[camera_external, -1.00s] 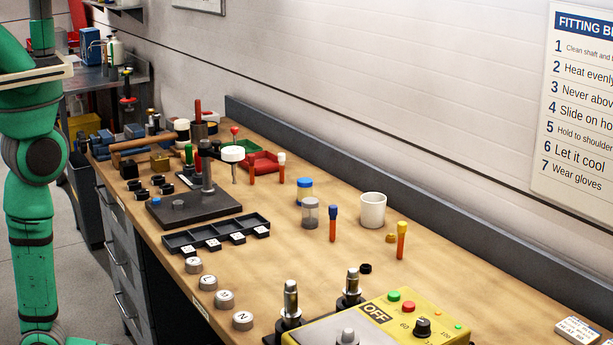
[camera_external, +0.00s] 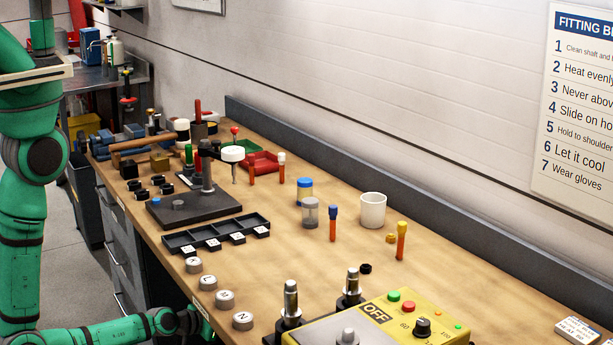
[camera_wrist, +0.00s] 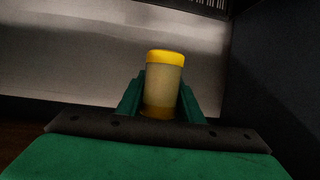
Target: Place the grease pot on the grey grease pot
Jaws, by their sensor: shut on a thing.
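My gripper (camera_wrist: 161,100) is shut on a pot with a yellow lid (camera_wrist: 165,57) and a pale, see-through body, in the wrist view. The pot stands upright between the green fingers, and its lower end is partly hidden. In the external view my forearm lies low at the bottom left, beside the bench front; the gripper and held pot cannot be made out there. A grease pot with a grey lid (camera_external: 310,212) stands upright on the bench, right of centre. My arm is well apart from it.
A blue-lidded pot (camera_external: 305,187) stands just behind the grey one. A white cup (camera_external: 373,210) and an orange tool with a blue top (camera_external: 333,223) stand to its right. A black tray (camera_external: 215,234) lies to its left. Bare wood lies in front of it.

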